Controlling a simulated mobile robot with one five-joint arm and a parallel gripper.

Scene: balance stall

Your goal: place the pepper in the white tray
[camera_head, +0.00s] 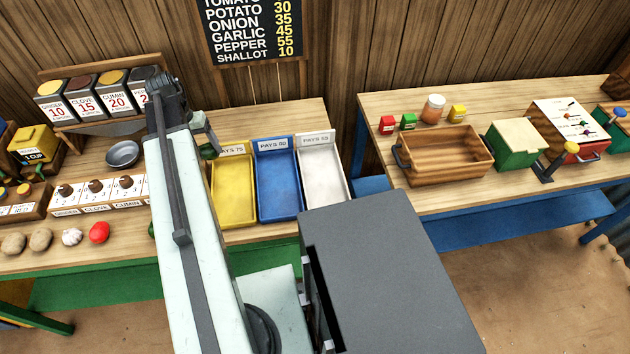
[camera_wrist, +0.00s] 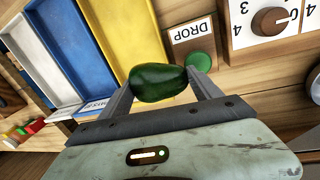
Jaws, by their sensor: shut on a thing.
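The dark green pepper (camera_wrist: 158,84) is between the two fingers of my gripper (camera_wrist: 160,92) in the wrist view. My gripper (camera_head: 207,143) is shut on it, raised near the back of the yellow tray in the head view and partly hidden by my arm. The white tray (camera_head: 324,178), labelled PAYS 59 or similar, lies to the right of the blue tray and looks empty. It also shows at the left of the wrist view (camera_wrist: 28,62). The pepper is apart from the white tray.
The blue tray (camera_head: 278,188) and yellow tray (camera_head: 234,190) lie between my gripper and the white tray. A DROP sign (camera_wrist: 194,38) with a green button stands near the fingers. A red vegetable (camera_head: 99,232) lies on the left counter. A wooden box (camera_head: 446,155) stands on the right table.

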